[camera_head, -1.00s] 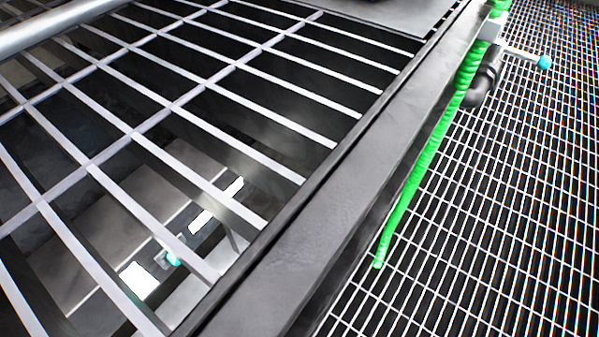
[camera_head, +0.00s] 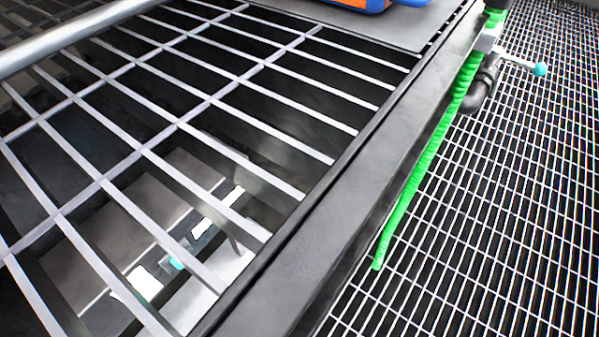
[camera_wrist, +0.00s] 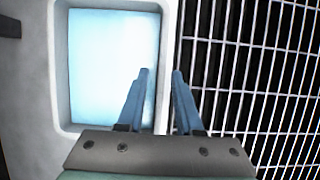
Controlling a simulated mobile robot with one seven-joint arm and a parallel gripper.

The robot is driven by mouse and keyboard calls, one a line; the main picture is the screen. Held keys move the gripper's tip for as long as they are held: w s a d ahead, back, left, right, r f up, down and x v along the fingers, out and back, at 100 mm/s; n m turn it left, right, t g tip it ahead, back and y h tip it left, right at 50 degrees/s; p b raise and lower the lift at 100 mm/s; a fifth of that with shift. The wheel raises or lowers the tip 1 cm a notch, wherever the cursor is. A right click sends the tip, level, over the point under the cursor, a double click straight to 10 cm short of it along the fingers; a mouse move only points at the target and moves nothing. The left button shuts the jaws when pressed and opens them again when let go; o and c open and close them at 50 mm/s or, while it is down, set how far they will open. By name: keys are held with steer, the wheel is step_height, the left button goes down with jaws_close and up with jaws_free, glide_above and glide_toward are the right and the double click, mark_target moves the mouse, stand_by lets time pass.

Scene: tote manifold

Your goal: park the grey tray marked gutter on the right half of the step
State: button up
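In the wrist view, a pale grey tray-like thing (camera_wrist: 99,130) with a raised, rounded rim and a brightly lit, pale blue floor fills the left half. I see no marking on it, so I cannot tell if it is the gutter tray. My gripper (camera_wrist: 161,72) has two blue fingers with a narrow gap between them. The left finger is over the lit floor, and the right one is at the outer edge. The right rim runs between the fingertips. I cannot tell whether they press on it. My gripper does not show clearly in the head view. I cannot make out the step.
A barred grating (camera_head: 205,107) fills the head view's left, beside a dark beam (camera_head: 345,190). Right of the beam lie a green strip (camera_head: 425,165), a dark pipe with a teal-tipped handle (camera_head: 520,62) and fine mesh flooring (camera_head: 480,220). A blue-and-orange thing (camera_head: 365,4) sits at the top edge.

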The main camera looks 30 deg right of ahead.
steer(key=p+v, duration=0.6)
steer(key=v, duration=0.4)
